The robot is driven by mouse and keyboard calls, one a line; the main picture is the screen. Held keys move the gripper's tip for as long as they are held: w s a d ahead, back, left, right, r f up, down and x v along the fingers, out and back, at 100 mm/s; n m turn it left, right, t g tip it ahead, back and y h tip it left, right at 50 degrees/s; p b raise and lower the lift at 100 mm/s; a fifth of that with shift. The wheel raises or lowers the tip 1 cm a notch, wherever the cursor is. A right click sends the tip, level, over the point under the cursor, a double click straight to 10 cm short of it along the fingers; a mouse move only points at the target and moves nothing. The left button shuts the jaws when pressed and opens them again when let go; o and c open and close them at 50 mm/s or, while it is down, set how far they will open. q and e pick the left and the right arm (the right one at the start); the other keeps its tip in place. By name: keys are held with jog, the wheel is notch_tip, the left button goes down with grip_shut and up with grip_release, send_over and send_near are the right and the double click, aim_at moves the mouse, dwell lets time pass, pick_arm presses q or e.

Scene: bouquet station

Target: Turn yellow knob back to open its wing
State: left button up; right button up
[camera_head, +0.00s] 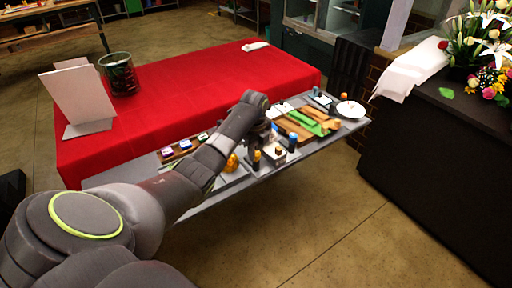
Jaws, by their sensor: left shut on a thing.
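My left arm reaches in from the lower left across the grey metal bench (225,192). Its gripper (270,133) points down over the bench's middle, small and dark. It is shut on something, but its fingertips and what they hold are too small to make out. A small yellow-orange knob-like piece (279,149) sits on a pale block (274,158) just in front of the gripper. I cannot make out a wing. My right gripper is not in view.
Dark bottles (257,161) stand close to the gripper. A green strip (299,129) and wooden boards lie to its right, with a white plate (350,110) at the end. Behind is a red-covered table (190,95), mostly clear, with a dark glass vase (119,74).

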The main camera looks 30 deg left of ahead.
pick_arm(q)
jog(key=n+p, duration=0.2)
jog(key=n, duration=0.1)
jog(key=n+p, duration=0.1)
jog(key=p, duration=0.1)
jog(key=shift+r, duration=0.25)
jog(key=n+p, duration=0.3)
jog(key=n, duration=0.3)
jog(key=n+p, duration=0.2)
jog(key=n, duration=0.1)
jog(key=shift+f, duration=0.1)
jog(key=shift+f+n+p, duration=0.1)
jog(key=shift+n+p, duration=0.25)
jog(key=shift+n, duration=1.35)
jog(key=shift+w, duration=0.1)
jog(key=o, duration=1)
jog(key=shift+c, duration=0.2)
